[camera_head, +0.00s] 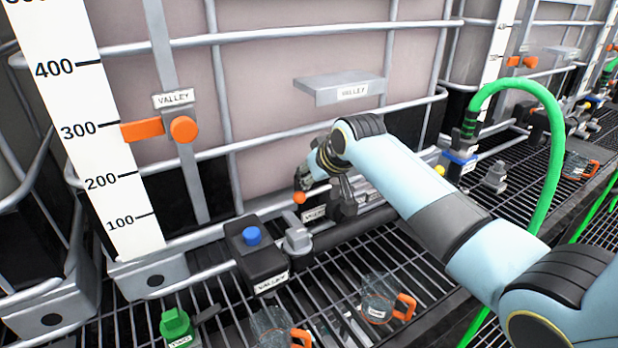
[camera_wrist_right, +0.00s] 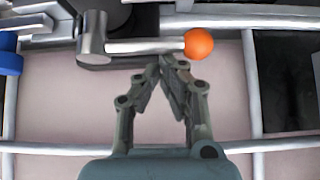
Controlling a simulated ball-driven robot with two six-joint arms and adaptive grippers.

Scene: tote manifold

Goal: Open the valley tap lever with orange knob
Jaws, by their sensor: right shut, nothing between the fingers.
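The valley tap lever is a grey bar with an orange ball knob (camera_head: 299,198) in the head view, beside my right gripper. In the right wrist view the lever (camera_wrist_right: 145,46) runs sideways from a round grey hub on the left to the orange knob (camera_wrist_right: 198,44) on the right. My right gripper (camera_wrist_right: 162,62) is shut and empty, its fingertips close to the lever's middle, left of the knob. Whether they touch the lever cannot be told. In the head view the gripper (camera_head: 304,178) is partly hidden by its own wrist. My left gripper is not in view.
Clear jugs with orange handles (camera_head: 379,299) stand on the grating below. A green hose (camera_head: 548,150) arches at right. The caged tote (camera_head: 280,70) stands behind.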

